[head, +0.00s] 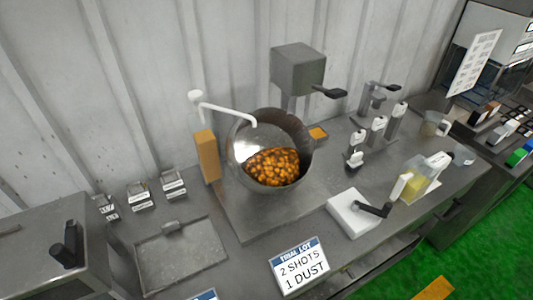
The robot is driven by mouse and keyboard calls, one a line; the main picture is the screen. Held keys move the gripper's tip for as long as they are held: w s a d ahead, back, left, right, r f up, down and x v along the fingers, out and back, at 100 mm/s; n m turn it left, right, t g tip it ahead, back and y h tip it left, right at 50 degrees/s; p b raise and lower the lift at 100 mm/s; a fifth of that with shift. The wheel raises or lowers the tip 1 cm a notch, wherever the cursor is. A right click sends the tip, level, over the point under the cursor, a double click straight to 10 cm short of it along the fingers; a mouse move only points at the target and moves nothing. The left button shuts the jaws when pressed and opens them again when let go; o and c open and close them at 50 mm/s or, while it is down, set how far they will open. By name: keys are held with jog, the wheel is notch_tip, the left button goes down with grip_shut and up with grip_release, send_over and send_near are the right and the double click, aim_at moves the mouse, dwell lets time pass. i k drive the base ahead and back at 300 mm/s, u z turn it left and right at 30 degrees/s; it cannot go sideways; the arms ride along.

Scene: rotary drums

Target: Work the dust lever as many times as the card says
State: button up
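A card (302,267) at the front of the bench reads "TRIAL LOT, 2 SHOTS, 1 DUST". A round metal drum (301,139) stands tilted in the middle, with many glossy orange-brown pieces (272,168) inside. Behind it is a grey box (298,68) on a stand, with a dark lever (330,92) sticking out to the right. No label shows on it, so I cannot tell whether this is the dust lever. Another dark-handled device (377,93) stands further right. My gripper is not in view.
A white pipe (222,109) bends over the drum beside an orange block (207,156). A white box with a black crank (353,213), a jug of yellow liquid (422,180) and several white-topped dispensers stand right. A shallow tray (180,262) is left. Green floor lies beyond the bench.

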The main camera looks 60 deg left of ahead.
aim_at(338, 92)
jog(key=u, duration=1.9)
